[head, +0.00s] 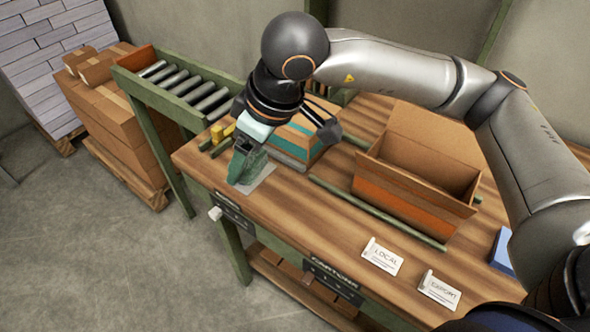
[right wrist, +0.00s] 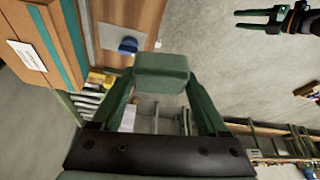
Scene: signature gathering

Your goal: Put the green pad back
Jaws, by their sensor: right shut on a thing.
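The green pad (right wrist: 162,72) is a rounded block held between the dark green fingertips of my right gripper (right wrist: 165,85) in the right wrist view. In the head view my right gripper (head: 246,168) is over the left end of the wooden table, beside a grey plate (head: 265,178); the fingers and pad blend together there. The plate (right wrist: 108,38) also shows in the wrist view, with a small blue item (right wrist: 128,45) on it. I cannot tell whether the pad touches the table. My left gripper (right wrist: 262,18) shows at the wrist view's upper right, its fingers apart and empty.
A teal-striped carton (head: 298,140) stands close behind my right gripper. Yellow blocks (head: 222,131) lie to its left. An open box (head: 410,195), LOCAL (head: 383,256) and EXPORT (head: 439,290) cards and a blue item (head: 502,250) are on the right.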

